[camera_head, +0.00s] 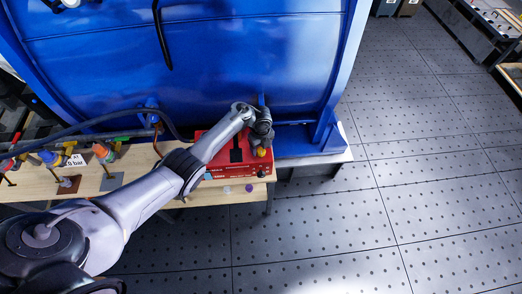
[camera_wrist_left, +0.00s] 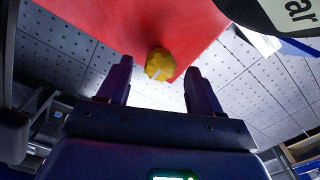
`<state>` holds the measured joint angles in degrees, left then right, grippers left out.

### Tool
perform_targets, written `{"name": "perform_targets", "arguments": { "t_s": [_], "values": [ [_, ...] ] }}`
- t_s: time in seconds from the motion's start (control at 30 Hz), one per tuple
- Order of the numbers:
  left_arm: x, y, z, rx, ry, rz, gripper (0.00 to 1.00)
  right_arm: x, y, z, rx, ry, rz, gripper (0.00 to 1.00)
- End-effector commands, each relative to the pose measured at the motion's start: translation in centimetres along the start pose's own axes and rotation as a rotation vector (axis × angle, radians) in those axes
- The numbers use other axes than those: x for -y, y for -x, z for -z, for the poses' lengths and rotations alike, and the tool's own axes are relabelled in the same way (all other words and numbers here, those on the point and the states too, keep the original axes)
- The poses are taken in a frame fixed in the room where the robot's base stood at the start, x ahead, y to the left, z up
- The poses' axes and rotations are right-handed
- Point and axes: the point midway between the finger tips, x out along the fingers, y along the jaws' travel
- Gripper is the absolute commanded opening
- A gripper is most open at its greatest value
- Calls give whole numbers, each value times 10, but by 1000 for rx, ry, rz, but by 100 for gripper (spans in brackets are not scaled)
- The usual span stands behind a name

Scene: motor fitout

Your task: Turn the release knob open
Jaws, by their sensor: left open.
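A yellow knob (camera_head: 261,151) sits at the right front part of a red box (camera_head: 215,168) on the bench. In the left wrist view the yellow knob (camera_wrist_left: 159,63) has a pale line on its face and stands out from the red surface (camera_wrist_left: 130,22). My left gripper (camera_head: 263,139) is over the right side of the red box, close to the knob. In the wrist view the left gripper's fingers (camera_wrist_left: 158,82) are open, one to each side of the knob's line and apart from it. Nothing is held. My right gripper is out of view.
A large blue tank (camera_head: 240,60) stands behind the red box. The perforated floor (camera_head: 400,200) at right is clear.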

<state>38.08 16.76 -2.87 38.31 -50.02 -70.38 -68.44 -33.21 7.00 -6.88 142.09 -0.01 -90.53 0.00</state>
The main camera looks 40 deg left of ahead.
Motion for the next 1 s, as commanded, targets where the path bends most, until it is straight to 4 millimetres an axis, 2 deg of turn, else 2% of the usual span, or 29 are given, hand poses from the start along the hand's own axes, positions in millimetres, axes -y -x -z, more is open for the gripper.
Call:
{"name": "perform_targets", "arguments": {
  "t_s": [0.03, 0.2, 0.5, 0.57, 0.87, 1.0],
  "values": [
    [0, -6, 0, 0, 0, 0, 65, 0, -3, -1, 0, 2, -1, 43],
    [0, -14, 0, 1, 1, 1, 65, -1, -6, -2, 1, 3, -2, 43],
    [0, -15, 0, 1, 0, 1, 65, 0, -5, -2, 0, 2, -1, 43],
    [0, -15, 0, 1, 0, 1, 57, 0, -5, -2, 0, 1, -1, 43],
    [0, -15, 0, 1, 0, 1, 11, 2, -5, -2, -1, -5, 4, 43],
    [0, -14, 0, 1, 3, 1, 9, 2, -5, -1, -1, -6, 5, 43]
  ]
}}
